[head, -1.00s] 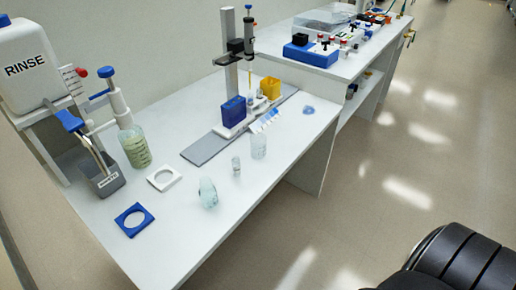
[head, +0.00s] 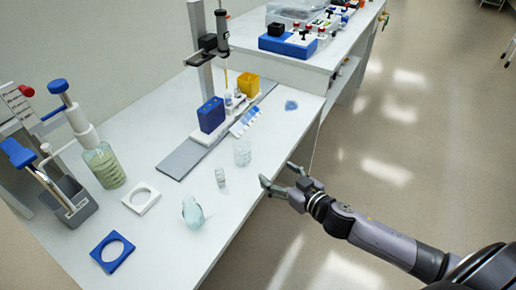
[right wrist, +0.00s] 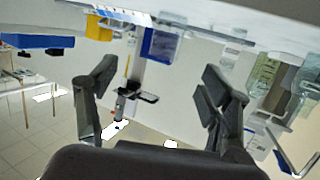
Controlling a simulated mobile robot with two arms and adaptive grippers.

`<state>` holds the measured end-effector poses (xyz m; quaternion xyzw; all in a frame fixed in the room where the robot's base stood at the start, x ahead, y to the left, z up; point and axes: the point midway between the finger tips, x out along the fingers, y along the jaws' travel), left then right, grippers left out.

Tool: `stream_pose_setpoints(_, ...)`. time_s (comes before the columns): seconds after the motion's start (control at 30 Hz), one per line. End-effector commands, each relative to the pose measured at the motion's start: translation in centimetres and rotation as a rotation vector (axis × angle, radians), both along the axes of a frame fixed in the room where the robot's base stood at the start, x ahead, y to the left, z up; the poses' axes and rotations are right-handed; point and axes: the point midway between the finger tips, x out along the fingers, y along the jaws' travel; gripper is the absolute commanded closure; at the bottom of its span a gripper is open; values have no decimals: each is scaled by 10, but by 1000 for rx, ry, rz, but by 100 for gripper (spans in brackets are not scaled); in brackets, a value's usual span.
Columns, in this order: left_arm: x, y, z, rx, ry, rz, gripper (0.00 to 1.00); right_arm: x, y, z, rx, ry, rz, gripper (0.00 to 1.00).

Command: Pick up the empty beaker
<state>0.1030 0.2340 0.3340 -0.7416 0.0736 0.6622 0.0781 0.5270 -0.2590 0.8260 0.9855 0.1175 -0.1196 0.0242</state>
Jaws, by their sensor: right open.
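A clear, empty-looking beaker (head: 242,152) stands upright near the front edge of the white bench in the head view. My right gripper (head: 278,174) is open and empty, to the right of the beaker and just off the bench's front edge, apart from it. Its two open fingers (right wrist: 158,75) also show in the right wrist view, with nothing held between them. My left gripper is not in view.
A small clear vial (head: 220,177) and a rounded pale-blue glass vessel (head: 192,212) stand left of the clear beaker. Behind it are a blue box (head: 211,115) and a stand on a grey base (head: 188,158).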

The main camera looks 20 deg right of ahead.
Motion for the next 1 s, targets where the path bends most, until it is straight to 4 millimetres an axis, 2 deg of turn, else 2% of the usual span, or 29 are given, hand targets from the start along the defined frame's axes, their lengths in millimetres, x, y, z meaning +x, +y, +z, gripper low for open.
stream_pose_setpoints(0.03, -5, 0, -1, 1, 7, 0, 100, -1, 7, 12, 12, -17, 18, 27)
stream_pose_setpoints(0.1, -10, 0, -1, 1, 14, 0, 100, -1, 12, 22, 26, -31, 29, 27)
stream_pose_setpoints(0.2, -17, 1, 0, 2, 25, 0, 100, 6, 15, 26, 30, -39, 32, 27)
stream_pose_setpoints(0.4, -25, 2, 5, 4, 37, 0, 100, 39, 24, 20, 31, -39, 30, 27)
stream_pose_setpoints(0.7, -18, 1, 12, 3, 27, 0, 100, 93, 39, 8, 30, -38, 30, 27)
stream_pose_setpoints(0.83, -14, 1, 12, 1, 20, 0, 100, 108, 44, 3, 29, -37, 30, 27)
stream_pose_setpoints(1.0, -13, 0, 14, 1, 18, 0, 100, 118, 47, 2, 30, -36, 31, 27)
